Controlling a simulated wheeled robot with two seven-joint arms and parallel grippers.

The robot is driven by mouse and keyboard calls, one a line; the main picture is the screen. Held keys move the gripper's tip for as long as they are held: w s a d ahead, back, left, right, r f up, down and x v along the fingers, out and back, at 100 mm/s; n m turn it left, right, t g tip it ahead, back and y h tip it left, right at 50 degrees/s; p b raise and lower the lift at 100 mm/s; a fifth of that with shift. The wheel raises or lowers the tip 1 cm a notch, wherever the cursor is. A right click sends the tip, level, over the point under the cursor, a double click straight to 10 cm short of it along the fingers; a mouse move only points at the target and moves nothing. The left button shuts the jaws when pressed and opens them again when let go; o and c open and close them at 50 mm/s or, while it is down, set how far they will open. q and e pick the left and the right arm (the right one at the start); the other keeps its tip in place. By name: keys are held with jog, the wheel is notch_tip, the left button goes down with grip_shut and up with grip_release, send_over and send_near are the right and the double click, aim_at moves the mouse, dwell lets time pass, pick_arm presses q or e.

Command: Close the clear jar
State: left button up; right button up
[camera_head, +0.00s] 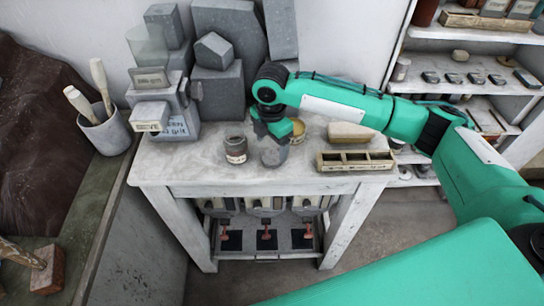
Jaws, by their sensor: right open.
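A small, greyish, see-through vessel (273,155), which looks like the clear jar, stands upright on the white table (190,168) near its front middle. My right gripper (274,138) is open and points down right over it. The gripper hides the vessel's top, so I cannot tell how its lid sits or whether the fingers touch it. My left gripper is not in view.
A dark labelled jar (236,150) stands close left, and a yellowish-topped jar (297,129) close behind right. A divided wooden tray (356,166) and a pale block (349,133) lie right. Grey blocks (218,88) crowd the back. The table's front left is clear.

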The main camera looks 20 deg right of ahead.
aim_at(272, 157)
notch_tip(272, 157, down, 4)
jog(key=shift+d+f+p, duration=0.1)
jog(key=shift+p, duration=1)
jog(key=shift+w+f, duration=0.1)
jog(key=shift+f, duration=0.25)
jog(key=shift+c, duration=0.3)
jog(key=c, duration=1)
